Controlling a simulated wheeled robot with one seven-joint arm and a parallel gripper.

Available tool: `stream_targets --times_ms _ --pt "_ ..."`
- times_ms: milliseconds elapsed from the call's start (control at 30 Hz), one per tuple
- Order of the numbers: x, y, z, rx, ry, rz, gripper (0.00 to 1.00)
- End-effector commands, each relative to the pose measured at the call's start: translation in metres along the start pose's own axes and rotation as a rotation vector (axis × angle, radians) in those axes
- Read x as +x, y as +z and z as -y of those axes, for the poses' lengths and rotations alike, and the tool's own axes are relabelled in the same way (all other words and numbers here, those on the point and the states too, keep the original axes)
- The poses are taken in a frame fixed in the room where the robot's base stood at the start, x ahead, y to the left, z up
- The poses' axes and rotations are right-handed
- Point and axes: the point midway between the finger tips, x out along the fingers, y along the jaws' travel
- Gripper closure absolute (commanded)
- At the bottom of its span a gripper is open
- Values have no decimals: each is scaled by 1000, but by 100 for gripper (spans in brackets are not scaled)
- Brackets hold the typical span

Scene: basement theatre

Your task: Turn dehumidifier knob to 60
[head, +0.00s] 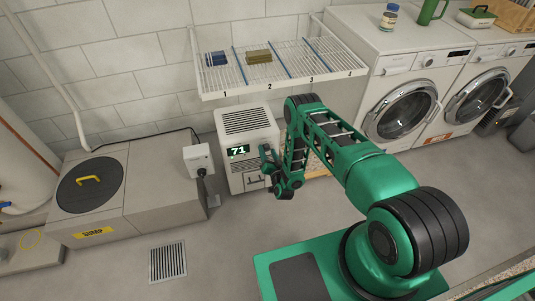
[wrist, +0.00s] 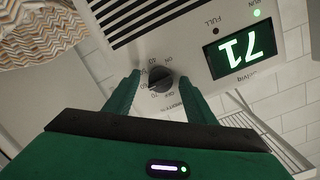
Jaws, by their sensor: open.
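The white dehumidifier (head: 247,123) stands on the floor against the wall, with a vent grille on top and a lit display (head: 238,151) reading 71. In the wrist view the display (wrist: 241,53) appears upside down. The dark round knob (wrist: 160,79) is beside it, with small printed marks around it; which mark it points to is hard to tell. My gripper (wrist: 160,76) is open, with one green finger on either side of the knob and gaps visible. In the head view my gripper (head: 267,160) is at the dehumidifier's front and hides the knob.
A wire shelf (head: 280,68) with numbered sections hangs above the dehumidifier. A grey sump box (head: 150,185) is at left, with a grey socket box (head: 198,158) between. Washing machines (head: 405,105) stand at right. The floor in front holds a drain grate (head: 168,262).

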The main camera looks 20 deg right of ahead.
Motion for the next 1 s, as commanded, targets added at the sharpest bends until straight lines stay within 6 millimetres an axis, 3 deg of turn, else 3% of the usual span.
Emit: stream_targets --times_ms 167,700,1000 --pt "-8 0 1 -1 0 1 50" --pt "-96 2 -1 0 1 3 50" --pt "-108 1 -1 -1 1 1 50"
